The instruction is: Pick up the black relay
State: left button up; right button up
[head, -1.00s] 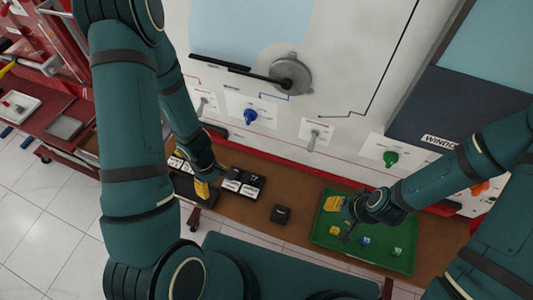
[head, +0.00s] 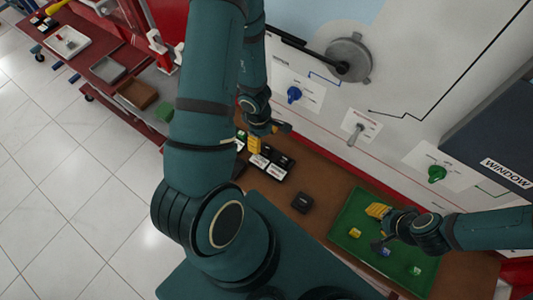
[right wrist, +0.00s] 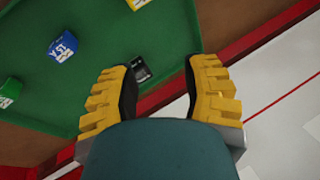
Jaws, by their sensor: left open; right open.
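A black block (head: 302,202) lies on the brown bench between my grippers. In the right wrist view a small black piece with a light marking (right wrist: 140,69) lies in the green tray near its edge. I cannot tell for certain which is the black relay. My right gripper (head: 376,228) is open over the tray; in its wrist view the open yellow-padded fingers (right wrist: 160,80) stand either side of the small black piece, with nothing held. My left gripper (head: 268,138) is open at the back of the bench, beside the black holder with white-labelled blocks (head: 275,165).
The green tray (head: 345,236) also holds a yellow block (head: 355,232), a blue block (right wrist: 63,47) and a green block (head: 415,270). The upright white panel (head: 400,120) with knobs stands close behind the bench. A red cart (head: 90,60) is at the far left.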

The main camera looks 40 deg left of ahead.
aim_at(266, 149)
pick_arm(q)
jog(key=shift+d+f+b, duration=0.15)
jog(key=shift+f+b, duration=0.55)
jog(key=shift+f, duration=0.45)
pick_arm(e)
jog(key=shift+f, duration=1.05)
pick_arm(q)
jog(key=f+b, duration=0.4)
jog(key=shift+w+d+f, duration=0.1)
jog(key=shift+w+d, duration=0.1)
jog(key=shift+d, duration=0.1)
pick_arm(e)
jog(key=f, duration=0.2)
jog(key=s+f, duration=0.1)
jog(key=f, duration=0.1)
jog(key=shift+s+a, duration=0.1)
jog(key=shift+a, duration=0.05)
jog(key=shift+r, duration=0.15)
pick_arm(q)
jog(key=c, duration=1.1)
